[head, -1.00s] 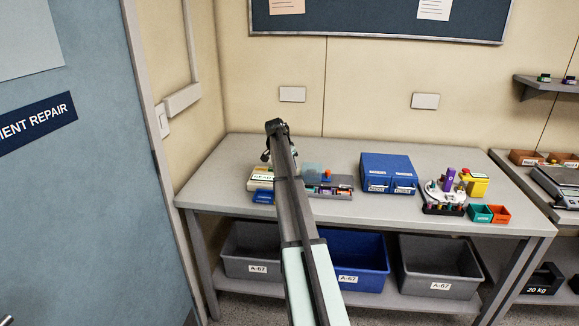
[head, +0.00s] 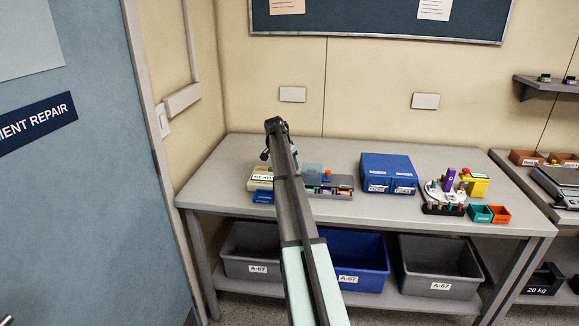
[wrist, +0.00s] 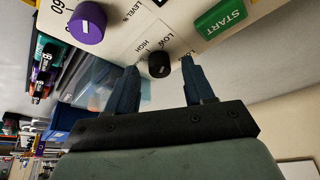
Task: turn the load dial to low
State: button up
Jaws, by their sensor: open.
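The cream panel (wrist: 130,25) fills the top of the wrist view. A small black dial (wrist: 159,66) with a pale mark sits on it, beside the labels HIGH and LOW. My gripper (wrist: 160,64) is open, one blue-grey finger on each side of the dial. Small gaps seem to show, and I cannot tell whether either finger touches it. A purple knob (wrist: 87,23), by the label LEVEL, and a green START button (wrist: 219,18) are on the same panel. In the head view, the cream device (head: 261,177) is partly hidden behind my arm, and the dial cannot be made out.
A grey tray (head: 340,193) with small coloured parts lies right of the device. A blue case (head: 388,174) stands further right on the bench (head: 225,150). Small teal (head: 480,213) and orange (head: 500,214) bins sit near its front right edge.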

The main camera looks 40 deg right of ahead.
jog(key=v, duration=1.3)
jog(key=shift+s+a, duration=0.1)
jog(key=s+a+f+t+y, duration=0.1)
jog(key=s+a+f, duration=0.5)
jog(key=a+f, duration=0.25)
jog(key=s+a+f, duration=0.7)
jog(key=a, duration=0.2)
jog(key=s+a+f+n+g+y, duration=0.15)
jog(key=s+a+f, duration=0.35)
jog(key=f, duration=0.5)
jog(key=s+a+f+n+g, duration=0.1)
jog(key=s+a+f+n, duration=0.25)
jog(key=a+f, duration=0.4)
jog(key=s+a+f+n+g+y, duration=0.15)
jog(key=s+a+f, duration=0.35)
jog(key=f, duration=0.7)
jog(key=s+a+f+n+g, duration=0.1)
jog(key=s+a+f+n, duration=0.2)
jog(key=s+f, duration=0.3)
jog(key=s+a+f+n+g, duration=0.2)
jog(key=s+a+f+n, duration=0.1)
jog(key=s, duration=1.3)
jog(key=s+a+f+n+g, duration=0.1)
jog(key=s+a+f+n, duration=0.2)
jog(key=s+f, duration=0.5)
jog(key=s+a, duration=0.1)
jog(key=s, duration=0.2)
jog(key=shift+s+a+f+g, duration=0.15)
jog(key=shift+f+g, duration=0.15)
jog(key=shift+f, duration=0.05)
